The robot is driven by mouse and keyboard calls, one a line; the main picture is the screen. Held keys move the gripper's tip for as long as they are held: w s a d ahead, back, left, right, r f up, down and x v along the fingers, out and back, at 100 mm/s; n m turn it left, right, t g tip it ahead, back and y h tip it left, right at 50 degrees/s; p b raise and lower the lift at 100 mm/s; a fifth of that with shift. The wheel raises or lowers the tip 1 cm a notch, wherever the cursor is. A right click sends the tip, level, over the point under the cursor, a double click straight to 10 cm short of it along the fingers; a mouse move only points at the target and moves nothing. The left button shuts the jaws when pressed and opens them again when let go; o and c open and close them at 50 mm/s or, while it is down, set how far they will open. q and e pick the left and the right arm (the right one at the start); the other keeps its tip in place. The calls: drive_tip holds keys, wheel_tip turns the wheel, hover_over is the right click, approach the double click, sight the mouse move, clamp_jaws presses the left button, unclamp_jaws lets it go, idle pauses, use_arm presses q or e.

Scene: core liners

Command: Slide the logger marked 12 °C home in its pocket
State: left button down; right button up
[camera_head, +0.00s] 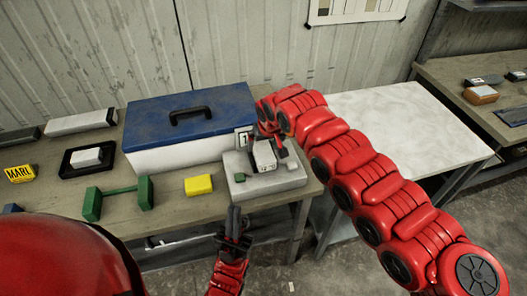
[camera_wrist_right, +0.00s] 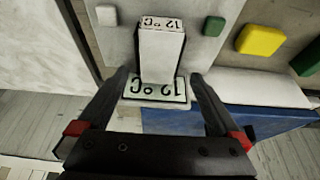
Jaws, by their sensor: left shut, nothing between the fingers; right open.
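The logger (camera_wrist_right: 161,55) is a pale block with a 12 °C label on its end; it also shows in the head view (camera_head: 264,156). It stands on the pale grey block (camera_head: 240,188). A card reading 12 °C (camera_wrist_right: 145,89) is beside it. How deep the logger sits in its pocket cannot be told. My right gripper (camera_wrist_right: 160,78) is open, its fingers on either side of the logger's near end in the wrist view. My left gripper (camera_head: 234,212) is shut and empty, in front of the grey block.
A blue-lidded box (camera_head: 190,115) stands behind. A green button (camera_wrist_right: 213,26) and a pale button (camera_wrist_right: 106,15) are on the grey block. A yellow block (camera_head: 198,185) and a green dumbbell-shaped piece (camera_head: 118,197) lie left. A white-topped table (camera_head: 410,120) is right.

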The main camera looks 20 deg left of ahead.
sight(264, 152)
drive_tip(key=shift+w+a+f+p, duration=0.1)
drive_tip(key=shift+f+p, duration=0.35)
drive_tip(key=shift+p, duration=0.05)
drive_tip(key=p+x, duration=0.1)
drive_tip(key=x, duration=0.2)
drive_tip(key=shift+w, duration=0.15)
drive_tip(key=shift+w+a+f+p, duration=0.1)
drive_tip(key=shift+w+f+p, duration=0.2)
drive_tip(key=shift+f, duration=0.4)
drive_tip(key=shift+f+b, duration=0.2)
drive_tip(key=shift+b, duration=0.1)
drive_tip(key=c, duration=1.5)
drive_tip(key=shift+c, duration=0.2)
drive_tip(key=shift+r, duration=0.15)
